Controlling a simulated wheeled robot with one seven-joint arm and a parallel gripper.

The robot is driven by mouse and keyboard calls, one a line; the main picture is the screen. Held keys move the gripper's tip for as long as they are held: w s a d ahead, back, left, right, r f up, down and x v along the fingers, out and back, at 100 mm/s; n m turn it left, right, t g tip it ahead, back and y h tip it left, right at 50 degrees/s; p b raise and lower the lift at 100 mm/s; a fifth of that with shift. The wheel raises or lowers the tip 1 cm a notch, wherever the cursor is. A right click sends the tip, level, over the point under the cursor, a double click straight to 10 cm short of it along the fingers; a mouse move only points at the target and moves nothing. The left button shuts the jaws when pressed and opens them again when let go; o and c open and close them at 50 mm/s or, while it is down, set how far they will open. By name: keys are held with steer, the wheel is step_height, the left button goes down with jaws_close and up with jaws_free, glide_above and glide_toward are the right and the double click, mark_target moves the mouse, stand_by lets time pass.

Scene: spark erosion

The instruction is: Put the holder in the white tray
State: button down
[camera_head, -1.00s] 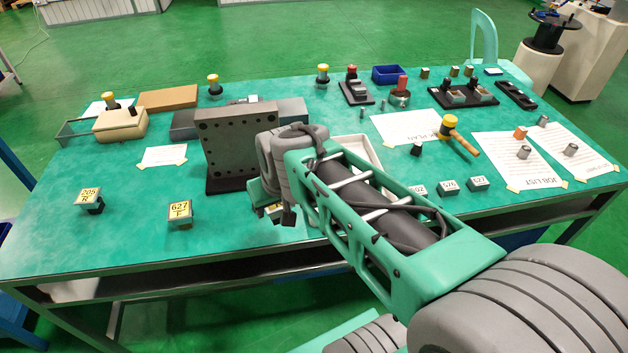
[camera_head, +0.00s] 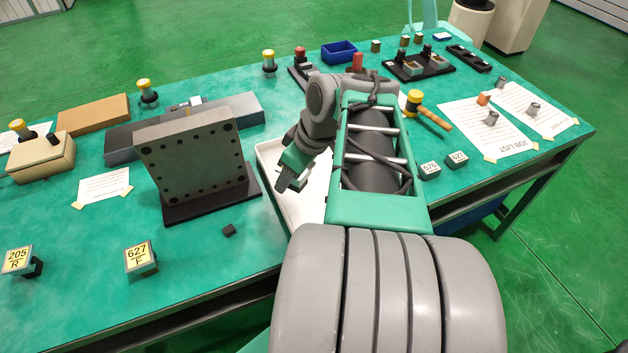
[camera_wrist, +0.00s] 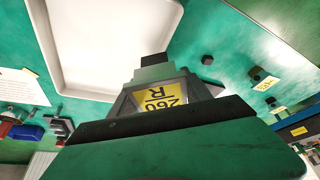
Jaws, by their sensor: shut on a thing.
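In the wrist view, my gripper (camera_wrist: 158,84) is shut on a holder (camera_wrist: 160,97), a grey block with a yellow label reading "260 R". The white tray (camera_wrist: 78,97) is beside the held holder in that view, and the part of it in sight is empty. In the head view, my gripper (camera_head: 286,181) is over the left part of the white tray (camera_head: 266,153), pointing down and left. The held holder cannot be made out clearly there. My arm hides much of the tray's right side. I cannot tell the holder's exact height above the tray.
A grey drilled angle plate (camera_head: 190,160) stands just left of the tray. A small dark block (camera_head: 229,230) lies in front of it. Holders labelled "627 F" (camera_head: 140,259) and "205 R" (camera_head: 20,261) sit at front left. A hammer (camera_head: 430,112) lies right of my arm.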

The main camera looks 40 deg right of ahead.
steer(key=s+d+n, duration=0.2)
steer(key=s+d, duration=0.4)
steer(key=s, duration=0.2)
steer(key=b, duration=0.1)
glide_above(316, 179)
steer(key=s, duration=0.1)
steer(key=shift+y, duration=0.4)
steer(key=f, duration=0.9)
steer(key=shift+s+d, duration=0.15)
steer(key=shift+d, duration=0.2)
steer(key=shift+f, duration=1.7)
steer(key=shift+c, duration=2.4)
jaws_free()
